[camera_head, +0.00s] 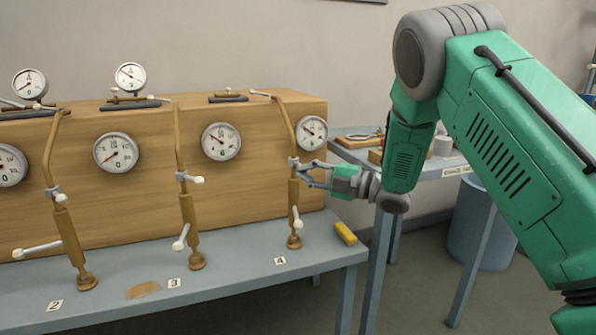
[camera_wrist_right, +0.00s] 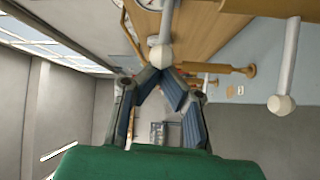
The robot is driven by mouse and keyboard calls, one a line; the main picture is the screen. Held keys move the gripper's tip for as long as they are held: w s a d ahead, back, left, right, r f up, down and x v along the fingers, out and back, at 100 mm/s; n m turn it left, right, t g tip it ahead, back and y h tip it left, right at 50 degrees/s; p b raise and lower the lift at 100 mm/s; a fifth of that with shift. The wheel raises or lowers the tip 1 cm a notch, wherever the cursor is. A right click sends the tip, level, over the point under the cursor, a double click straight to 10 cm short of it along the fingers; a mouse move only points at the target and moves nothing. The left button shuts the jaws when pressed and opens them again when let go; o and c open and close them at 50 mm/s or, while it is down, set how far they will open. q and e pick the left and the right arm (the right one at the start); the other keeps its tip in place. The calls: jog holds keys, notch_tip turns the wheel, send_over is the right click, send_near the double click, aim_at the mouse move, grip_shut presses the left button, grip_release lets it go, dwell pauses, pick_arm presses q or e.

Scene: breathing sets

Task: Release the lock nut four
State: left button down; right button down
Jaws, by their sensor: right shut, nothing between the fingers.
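Breathing set four is the brown upright pipe (camera_head: 293,190) above the label "4" (camera_head: 280,261). Its lock nut (camera_head: 293,162) is a small grey collar with a white ball-ended lever, high on the pipe. My right gripper (camera_head: 308,172) is at the height of this nut, close on its right side. In the right wrist view my fingers (camera_wrist_right: 162,74) converge just in front of a white ball-ended lever (camera_wrist_right: 160,56), with nothing held between them. Whether they touch the lever, I cannot tell. A lower white lever (camera_head: 297,224) hangs near the pipe's foot. My left gripper is not in view.
Pipes two (camera_head: 70,235) and three (camera_head: 188,220) stand left on the same blue-grey bench (camera_head: 215,280). The wooden box (camera_head: 260,150) with gauges is behind them. A yellow block (camera_head: 345,233) lies at the bench's right end. A side table (camera_head: 440,171) stands behind my arm.

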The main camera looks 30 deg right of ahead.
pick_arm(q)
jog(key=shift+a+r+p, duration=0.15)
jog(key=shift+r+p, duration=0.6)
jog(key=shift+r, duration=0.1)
pick_arm(e)
jog(key=shift+n+y, duration=0.3)
jog(key=d, duration=0.4)
jog(key=shift+d+r, duration=0.2)
jog(key=shift+d, duration=0.1)
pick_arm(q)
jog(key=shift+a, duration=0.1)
pick_arm(e)
jog(key=shift+d+r, duration=0.15)
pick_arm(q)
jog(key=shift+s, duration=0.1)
